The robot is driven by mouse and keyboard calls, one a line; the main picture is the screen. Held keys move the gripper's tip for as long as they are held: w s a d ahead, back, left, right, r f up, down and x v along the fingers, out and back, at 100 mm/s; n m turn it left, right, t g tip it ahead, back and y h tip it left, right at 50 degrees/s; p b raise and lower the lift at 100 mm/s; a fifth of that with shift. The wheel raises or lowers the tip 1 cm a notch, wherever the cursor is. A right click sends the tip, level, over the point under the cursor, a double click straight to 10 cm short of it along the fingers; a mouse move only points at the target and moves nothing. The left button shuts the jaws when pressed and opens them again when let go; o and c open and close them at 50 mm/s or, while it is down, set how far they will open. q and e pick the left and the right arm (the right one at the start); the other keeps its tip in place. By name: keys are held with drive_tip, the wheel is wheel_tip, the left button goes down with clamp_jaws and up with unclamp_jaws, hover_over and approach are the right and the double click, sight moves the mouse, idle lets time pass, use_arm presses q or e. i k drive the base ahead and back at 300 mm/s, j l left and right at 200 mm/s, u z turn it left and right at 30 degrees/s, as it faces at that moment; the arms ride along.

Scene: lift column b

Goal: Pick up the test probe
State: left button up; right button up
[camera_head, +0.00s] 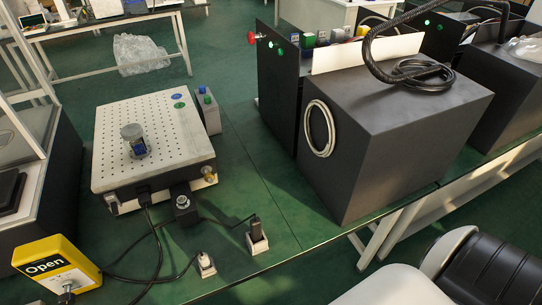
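Two small white holders stand on the green bench near its front edge. The right one (257,240) has a black upright piece in it, and the left one (205,264) has a small light piece on top. Dark cables run to them. Either may carry the test probe; I cannot tell which. A perforated metal platform (110,158) stands behind them, with a small grey and dark blue cylindrical device (134,141) on it. Neither of my grippers shows in the head view.
A yellow "Open" box (57,267) is at the front left. A large black box (400,135) with a coiled cable fills the right. A grey box with buttons (208,110) stands beside the platform. Bare green bench (262,190) lies between platform and black box.

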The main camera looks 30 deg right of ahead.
sight(256, 227)
drive_tip(key=k+z, duration=0.1)
drive_tip(key=z, duration=0.7)
